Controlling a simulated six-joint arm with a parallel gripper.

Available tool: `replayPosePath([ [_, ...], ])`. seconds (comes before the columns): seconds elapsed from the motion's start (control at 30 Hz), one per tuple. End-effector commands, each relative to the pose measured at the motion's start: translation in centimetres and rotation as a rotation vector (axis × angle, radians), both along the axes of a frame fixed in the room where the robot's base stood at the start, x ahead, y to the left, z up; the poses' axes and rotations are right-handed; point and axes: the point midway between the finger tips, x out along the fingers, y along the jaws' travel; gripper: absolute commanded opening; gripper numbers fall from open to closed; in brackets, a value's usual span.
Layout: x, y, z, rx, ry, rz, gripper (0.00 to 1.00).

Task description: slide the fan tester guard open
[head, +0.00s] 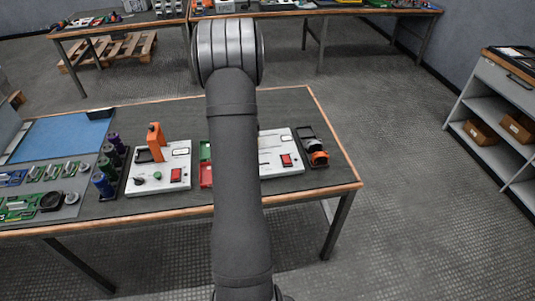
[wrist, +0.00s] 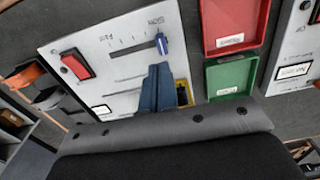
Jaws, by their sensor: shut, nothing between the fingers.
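A light grey panel (wrist: 110,58) fills the left and middle of the wrist view, with a red rocker switch (wrist: 76,65) and a scale with a blue slider knob (wrist: 162,43). It looks like the fan tester, but I cannot read its title. My gripper (wrist: 158,68) is shut and empty, its blue-grey fingers over the panel just below the knob; whether they touch it I cannot tell. A yellow-edged part (wrist: 183,92) shows beside the fingers, mostly hidden; I cannot tell whether it is the guard. In the head view my arm covers part of this panel (head: 278,166) and hides my gripper.
A red tray (wrist: 233,22) and a green tray (wrist: 231,74) lie right of the panel. Another panel with an orange upright part (head: 156,142) stands further left on the bench. A dark holder with an orange item (head: 318,156) sits near the bench's right end.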

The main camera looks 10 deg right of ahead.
Motion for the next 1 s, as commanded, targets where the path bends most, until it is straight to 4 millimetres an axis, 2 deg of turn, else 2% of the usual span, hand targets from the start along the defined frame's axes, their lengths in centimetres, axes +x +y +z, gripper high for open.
replayPosePath([
  [0.1,0.0,0.0,0.0,0.000,0.000,0.000,0.00],
  [0.27,0.4,0.0,0.2,0.000,0.000,-0.037,0.29],
  [0.3,0.8,-0.1,0.4,0.000,-0.001,-0.071,0.33],
  [0.47,3.4,-0.4,2.0,0.001,-0.003,-0.327,0.33],
  [0.8,9.4,-1.1,6.9,0.006,-0.002,-1.049,0.33],
  [1.0,11.6,-1.4,9.4,0.005,0.001,-1.391,0.33],
])
